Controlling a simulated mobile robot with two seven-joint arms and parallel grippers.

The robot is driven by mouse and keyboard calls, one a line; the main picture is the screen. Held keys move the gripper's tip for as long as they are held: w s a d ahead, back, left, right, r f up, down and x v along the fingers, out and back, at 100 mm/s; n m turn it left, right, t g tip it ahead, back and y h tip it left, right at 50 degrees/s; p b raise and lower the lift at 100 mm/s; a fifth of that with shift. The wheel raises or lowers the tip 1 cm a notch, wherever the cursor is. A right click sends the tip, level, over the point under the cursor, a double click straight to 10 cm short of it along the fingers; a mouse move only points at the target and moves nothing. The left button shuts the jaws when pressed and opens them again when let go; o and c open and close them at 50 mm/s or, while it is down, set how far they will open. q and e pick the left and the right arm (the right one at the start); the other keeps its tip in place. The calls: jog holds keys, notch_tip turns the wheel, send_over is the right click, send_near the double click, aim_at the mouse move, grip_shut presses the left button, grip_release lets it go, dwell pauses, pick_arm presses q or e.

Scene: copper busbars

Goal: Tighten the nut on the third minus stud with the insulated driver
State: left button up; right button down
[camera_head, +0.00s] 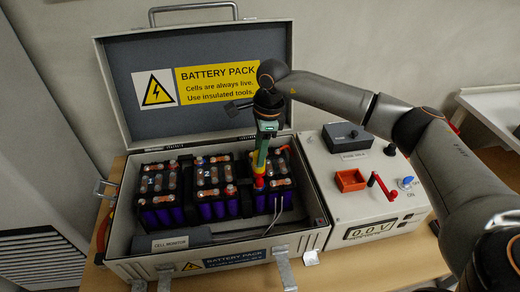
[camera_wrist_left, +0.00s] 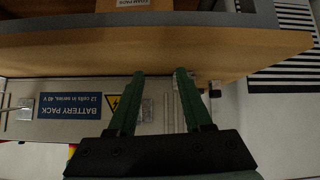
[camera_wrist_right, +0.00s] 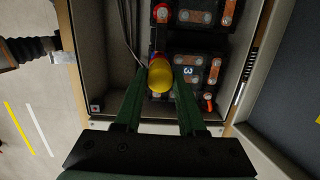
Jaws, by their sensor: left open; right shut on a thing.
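The insulated driver, with a yellow-and-red handle (camera_head: 259,172), is upright over the third battery module (camera_head: 275,177), near its left side. My right gripper (camera_head: 265,140) is shut on it from above. In the right wrist view, the yellow driver end (camera_wrist_right: 160,77) sits between the fingertips of my right gripper (camera_wrist_right: 157,88), beside the "3" label. The driver's tip and the nut and stud below it are hidden, so I cannot tell whether they touch. My left gripper (camera_wrist_left: 160,78) is open and empty near the wooden table edge, and does not show in the head view.
The open battery case (camera_head: 165,263) has its lid (camera_head: 200,75) raised behind. Modules one (camera_head: 160,185) and two (camera_head: 212,180) stand left of the driver. A grey box with a red tray (camera_head: 350,180), a red crank (camera_head: 381,187) and a "0.0 V" display (camera_head: 370,229) stands right.

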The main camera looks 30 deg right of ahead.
jog(key=shift+r, duration=0.1)
jog(key=shift+r+p, duration=2.05)
jog(key=shift+r, duration=0.95)
jog(key=shift+f, duration=0.1)
